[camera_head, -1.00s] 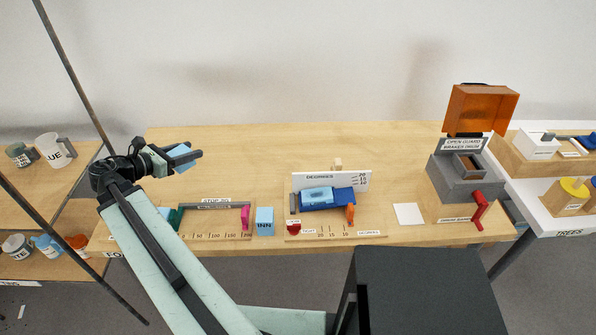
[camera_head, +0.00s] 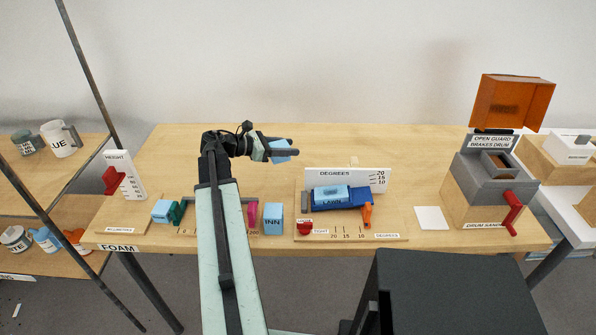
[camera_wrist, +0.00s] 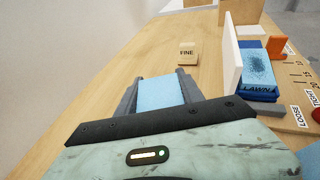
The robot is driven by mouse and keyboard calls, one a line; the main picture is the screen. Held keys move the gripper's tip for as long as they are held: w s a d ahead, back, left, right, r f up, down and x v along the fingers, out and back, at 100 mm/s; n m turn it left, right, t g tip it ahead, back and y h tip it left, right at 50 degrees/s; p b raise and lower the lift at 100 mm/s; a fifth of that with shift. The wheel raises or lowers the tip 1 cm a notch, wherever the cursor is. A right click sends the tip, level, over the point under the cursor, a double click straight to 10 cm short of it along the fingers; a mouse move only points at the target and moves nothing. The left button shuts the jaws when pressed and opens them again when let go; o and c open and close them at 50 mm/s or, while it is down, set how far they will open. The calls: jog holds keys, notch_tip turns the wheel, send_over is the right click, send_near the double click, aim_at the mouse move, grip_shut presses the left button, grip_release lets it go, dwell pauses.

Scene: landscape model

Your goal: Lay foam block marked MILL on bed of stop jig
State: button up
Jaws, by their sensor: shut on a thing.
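My gripper (camera_head: 290,148) is shut on a light blue foam block (camera_head: 281,152), held above the back of the table. In the wrist view the block (camera_wrist: 160,93) lies between the two fingers; no marking on it can be read. The stop jig (camera_head: 242,233), with a scale, a green end piece (camera_head: 178,212) and a magenta stop (camera_head: 252,212), is at the table's front left. My arm hides the middle of its bed. My gripper is behind the jig and to its right, well apart from it.
Light blue blocks stand left of the jig (camera_head: 162,211) and right of it, marked INN (camera_head: 272,219). The degrees jig (camera_head: 345,178) holds a LAWN block (camera_head: 345,200). A height gauge (camera_head: 124,180) is left, a drum sander (camera_head: 492,185) right. A FINE block (camera_wrist: 187,54) lies ahead.

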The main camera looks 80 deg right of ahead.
aim_at(288, 174)
notch_tip(288, 174, down, 8)
jog(key=b, duration=0.6)
jog(key=shift+r, duration=0.2)
jog(key=shift+f, duration=0.2)
jog(key=o, duration=1.4)
jog(key=shift+r, duration=0.1)
